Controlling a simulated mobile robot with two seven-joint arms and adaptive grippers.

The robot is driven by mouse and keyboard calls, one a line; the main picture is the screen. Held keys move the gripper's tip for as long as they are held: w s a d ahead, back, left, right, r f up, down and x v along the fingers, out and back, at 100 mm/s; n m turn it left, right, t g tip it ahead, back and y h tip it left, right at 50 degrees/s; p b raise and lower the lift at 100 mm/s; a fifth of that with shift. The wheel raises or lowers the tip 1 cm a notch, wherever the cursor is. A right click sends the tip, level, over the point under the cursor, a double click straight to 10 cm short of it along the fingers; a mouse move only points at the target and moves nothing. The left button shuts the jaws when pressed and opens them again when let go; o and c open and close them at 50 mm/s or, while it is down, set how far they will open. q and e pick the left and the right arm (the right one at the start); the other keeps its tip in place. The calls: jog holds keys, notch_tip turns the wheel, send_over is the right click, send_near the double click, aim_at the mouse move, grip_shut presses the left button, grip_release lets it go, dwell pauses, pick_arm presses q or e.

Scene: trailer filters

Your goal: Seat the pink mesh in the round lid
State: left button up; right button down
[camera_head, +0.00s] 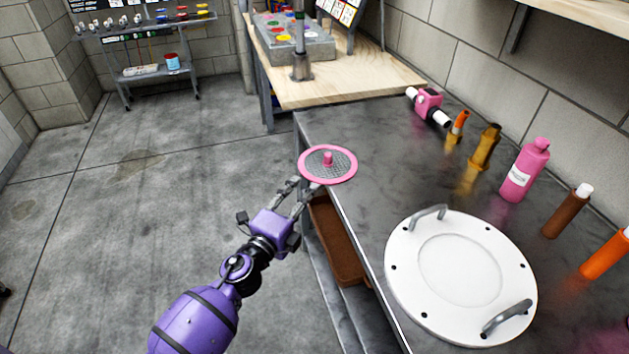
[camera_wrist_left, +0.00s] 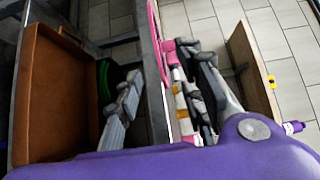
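In the left wrist view the pink rim (camera_wrist_left: 157,45) shows nearly edge-on between the fingers. My left gripper (camera_head: 300,187) is open beside the disc's near-left rim, its fingers spread in the left wrist view (camera_wrist_left: 170,92). Contact with the rim cannot be told. The white round lid (camera_head: 408,270) lies flat, with two grey handles and a shallow round recess. My right gripper is not in view.
A pink bottle (camera_head: 525,168), a brown bottle (camera_head: 566,212), an amber bottle (camera_head: 486,147) and a pink device (camera_head: 428,103) stand along the wall. A brown open drawer or tray (camera_head: 338,245) is below the table edge. The tabletop between mesh and lid is clear.

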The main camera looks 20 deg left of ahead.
aim_at(314, 181)
pick_arm(q)
jog(key=w, duration=0.2)
jog(key=w+d, duration=0.1)
jog(key=w, duration=0.1)
jog(key=shift+w, duration=0.65)
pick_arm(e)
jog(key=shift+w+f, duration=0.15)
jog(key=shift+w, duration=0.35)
pick_arm(q)
grip_shut()
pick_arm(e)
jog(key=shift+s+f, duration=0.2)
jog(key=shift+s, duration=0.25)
